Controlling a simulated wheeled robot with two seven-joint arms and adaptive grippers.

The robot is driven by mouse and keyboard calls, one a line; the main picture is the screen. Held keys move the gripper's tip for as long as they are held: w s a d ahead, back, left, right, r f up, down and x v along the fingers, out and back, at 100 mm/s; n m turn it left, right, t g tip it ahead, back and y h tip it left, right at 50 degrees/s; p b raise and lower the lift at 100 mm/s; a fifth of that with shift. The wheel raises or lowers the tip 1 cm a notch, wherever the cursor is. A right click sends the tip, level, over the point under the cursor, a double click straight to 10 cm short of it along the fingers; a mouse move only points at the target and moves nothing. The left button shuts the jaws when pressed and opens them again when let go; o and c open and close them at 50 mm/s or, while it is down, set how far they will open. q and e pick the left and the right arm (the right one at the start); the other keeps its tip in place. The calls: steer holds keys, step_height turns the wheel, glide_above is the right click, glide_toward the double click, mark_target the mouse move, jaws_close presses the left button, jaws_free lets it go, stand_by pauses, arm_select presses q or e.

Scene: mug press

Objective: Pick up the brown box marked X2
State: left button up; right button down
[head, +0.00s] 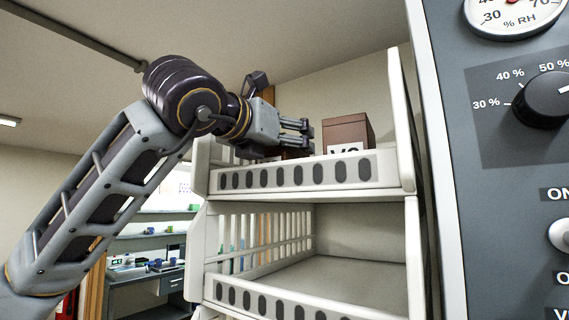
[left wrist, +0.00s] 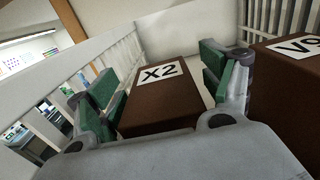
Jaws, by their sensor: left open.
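The brown box marked X2 (left wrist: 165,108) sits on the top shelf of the white rack, its white label facing up in the left wrist view. My left gripper (head: 308,134) is open, with its green-padded fingers on either side of this box. The right finger is close to the box; I cannot tell whether either finger touches it. In the head view a little brown shows below the fingers, and the gripper and the shelf's front lip hide most of that box. My right gripper is not in view.
A second brown box, marked V9 (left wrist: 290,85), stands just right of the X2 box, close to the right finger; it also shows in the head view (head: 347,133). The slotted shelf lip (head: 300,175) and side walls bound the shelf. A grey control panel (head: 500,190) stands at right.

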arm_select(q)
steer(key=shift+w+d, duration=0.1)
steer(key=shift+w, duration=0.1)
steer(key=shift+c, duration=0.4)
steer(key=c, duration=1.1)
steer(key=shift+r, duration=0.25)
steer(key=shift+c, duration=0.2)
steer(key=shift+r+b, duration=0.35)
steer(key=shift+r, duration=4.45)
